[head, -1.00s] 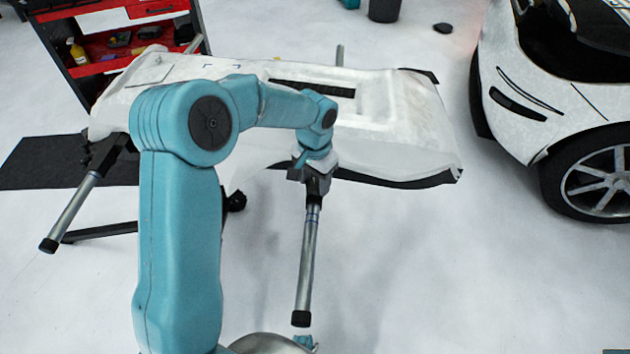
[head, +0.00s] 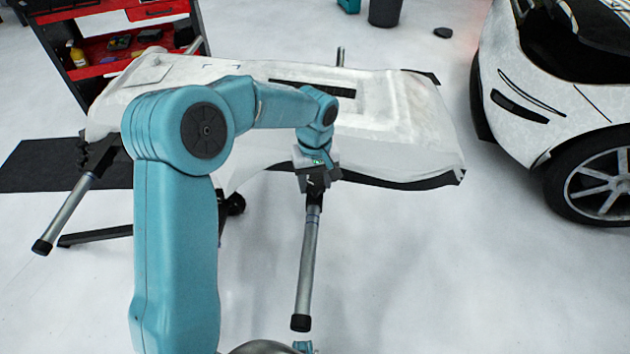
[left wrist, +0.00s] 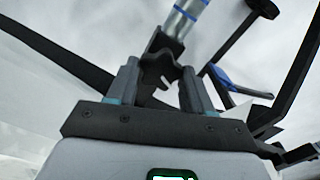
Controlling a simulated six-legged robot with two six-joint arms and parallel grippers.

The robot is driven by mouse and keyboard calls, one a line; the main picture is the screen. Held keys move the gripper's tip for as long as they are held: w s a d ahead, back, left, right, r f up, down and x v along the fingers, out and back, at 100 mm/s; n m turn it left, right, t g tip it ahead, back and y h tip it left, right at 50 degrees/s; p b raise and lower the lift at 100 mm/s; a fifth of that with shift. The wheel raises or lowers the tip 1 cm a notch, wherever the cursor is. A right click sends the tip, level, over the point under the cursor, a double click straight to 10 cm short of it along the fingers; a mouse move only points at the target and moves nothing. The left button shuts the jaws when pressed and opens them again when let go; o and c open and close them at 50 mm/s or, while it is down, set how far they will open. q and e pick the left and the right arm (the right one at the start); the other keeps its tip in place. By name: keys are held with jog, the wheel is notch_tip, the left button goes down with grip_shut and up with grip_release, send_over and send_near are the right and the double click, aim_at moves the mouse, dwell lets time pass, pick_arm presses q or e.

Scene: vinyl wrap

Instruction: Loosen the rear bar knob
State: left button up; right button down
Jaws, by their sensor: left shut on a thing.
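My left gripper (head: 316,184) is at the near edge of the stand, at the upper end of a silver bar (head: 307,262) with a black end cap. In the left wrist view, the two fingers of my left gripper (left wrist: 158,82) are closed around a dark knob-like piece (left wrist: 163,68). The silver bar (left wrist: 185,22) runs up and away just beyond it. In the head view the knob is hidden by my gripper. A second silver bar (head: 66,214) sticks out at the left end of the stand.
A white panel (head: 400,125) lies across the stand, just behind my left gripper. A red and black tool cart (head: 115,57) stands behind at the left, and a white car (head: 545,95) at the right. The floor in front and to the right is clear.

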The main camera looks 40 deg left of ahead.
aim_at(315, 186)
pick_arm(q)
jog(key=shift+n, duration=1)
jog(key=o, duration=1)
notch_tip(315, 186, up, 16)
jog(key=p, duration=0.3)
jog(key=shift+r, duration=0.2)
jog(key=shift+s, duration=0.1)
